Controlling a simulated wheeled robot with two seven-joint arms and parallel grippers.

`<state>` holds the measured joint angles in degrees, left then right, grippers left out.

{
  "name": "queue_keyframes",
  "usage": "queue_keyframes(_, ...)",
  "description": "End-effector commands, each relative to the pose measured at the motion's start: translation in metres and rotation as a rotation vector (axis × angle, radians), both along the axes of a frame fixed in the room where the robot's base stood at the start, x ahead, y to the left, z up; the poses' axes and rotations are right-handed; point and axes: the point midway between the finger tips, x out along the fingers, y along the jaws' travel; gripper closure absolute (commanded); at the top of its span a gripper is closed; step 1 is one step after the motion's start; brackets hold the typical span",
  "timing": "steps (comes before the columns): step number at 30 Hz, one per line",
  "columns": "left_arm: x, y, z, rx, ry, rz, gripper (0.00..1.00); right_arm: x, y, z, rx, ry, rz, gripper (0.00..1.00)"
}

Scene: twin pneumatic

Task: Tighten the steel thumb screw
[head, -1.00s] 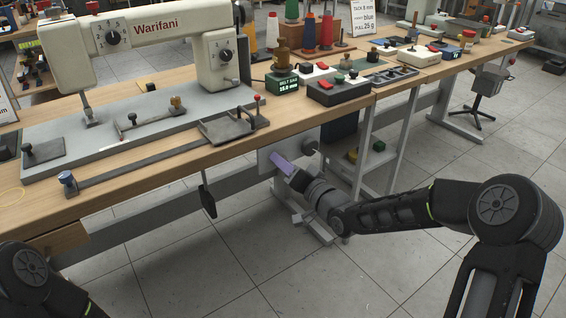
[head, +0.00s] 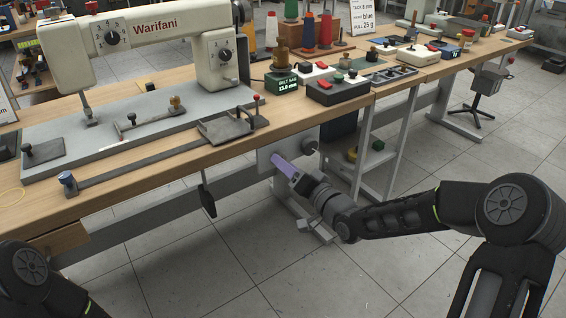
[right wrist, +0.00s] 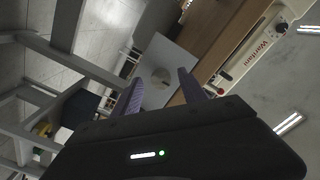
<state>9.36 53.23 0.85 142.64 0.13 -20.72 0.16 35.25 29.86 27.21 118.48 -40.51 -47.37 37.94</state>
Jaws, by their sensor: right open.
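A grey plate (head: 265,153) hangs below the front edge of the bench. My right gripper (head: 277,160) has purple fingers pointing at the plate. My left gripper is out of view; only my left arm shows at lower left.
A black pedal-like lever (head: 208,198) hangs below the bench. Bench legs stand right of the plate. The floor in front is clear.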

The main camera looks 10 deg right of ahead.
Motion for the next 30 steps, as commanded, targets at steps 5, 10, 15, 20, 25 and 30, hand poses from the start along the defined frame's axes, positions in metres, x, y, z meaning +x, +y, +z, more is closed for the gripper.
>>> queue_keyframes(5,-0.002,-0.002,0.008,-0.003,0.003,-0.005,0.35,-0.029,-0.012,0.002,-0.002,0.002,-0.001,0.5)
queue_keyframes(10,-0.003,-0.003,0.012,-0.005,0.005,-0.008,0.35,-0.049,-0.02,0.001,-0.001,0.002,-0.001,0.5)
queue_keyframes(15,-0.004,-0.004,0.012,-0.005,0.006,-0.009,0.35,-0.055,-0.021,0.0,0.0,0.0,0.001,0.5)
queue_keyframes(20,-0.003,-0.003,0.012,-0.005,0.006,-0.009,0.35,-0.055,-0.021,0.0,0.0,0.001,0.001,0.5)
queue_keyframes(25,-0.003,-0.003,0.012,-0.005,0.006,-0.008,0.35,-0.055,-0.021,0.0,0.0,0.001,0.001,0.5)
queue_keyframes(30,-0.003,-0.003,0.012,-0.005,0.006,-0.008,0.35,-0.054,-0.022,-0.006,-0.054,0.003,-0.002,0.5)
